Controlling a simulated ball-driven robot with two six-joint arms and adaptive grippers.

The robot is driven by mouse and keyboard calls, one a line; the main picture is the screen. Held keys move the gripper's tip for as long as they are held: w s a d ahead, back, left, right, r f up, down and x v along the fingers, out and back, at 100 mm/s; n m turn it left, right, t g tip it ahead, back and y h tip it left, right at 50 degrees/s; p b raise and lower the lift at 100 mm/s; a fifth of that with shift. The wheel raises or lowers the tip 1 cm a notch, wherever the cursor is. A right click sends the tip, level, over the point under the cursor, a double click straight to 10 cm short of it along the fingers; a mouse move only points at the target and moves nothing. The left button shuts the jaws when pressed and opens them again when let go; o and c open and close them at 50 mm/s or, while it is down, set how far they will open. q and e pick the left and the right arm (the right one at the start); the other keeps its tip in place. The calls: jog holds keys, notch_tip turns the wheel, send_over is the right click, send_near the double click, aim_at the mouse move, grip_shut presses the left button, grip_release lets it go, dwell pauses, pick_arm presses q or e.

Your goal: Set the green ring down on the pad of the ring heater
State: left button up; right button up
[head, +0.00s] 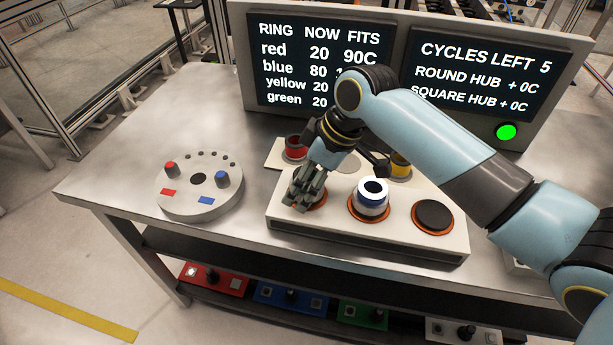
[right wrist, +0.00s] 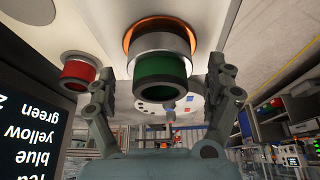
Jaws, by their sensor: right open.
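The ring heater (head: 365,240) is a pale block on the table with a row of orange-rimmed pads. My right gripper (head: 308,197) is over its left pad and hides most of what is there. In the right wrist view the green ring (right wrist: 162,70) stands at the orange-rimmed left pad (right wrist: 133,38), with a grey band between the green part and the rim. The fingers of my right gripper (right wrist: 162,95) are open, one on each side of the green ring and apart from it. My left gripper is out of view.
A blue-banded ring (head: 372,203) sits on the middle pad; the right pad (head: 433,216) is bare. A red ring (head: 295,147) and a yellow ring (head: 400,165) stand behind. A round fixture (head: 199,195) is at left. The display panel (head: 400,65) rises behind.

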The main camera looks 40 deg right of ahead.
jog(key=v, duration=1.2)
jog(key=shift+w+r, duration=0.1)
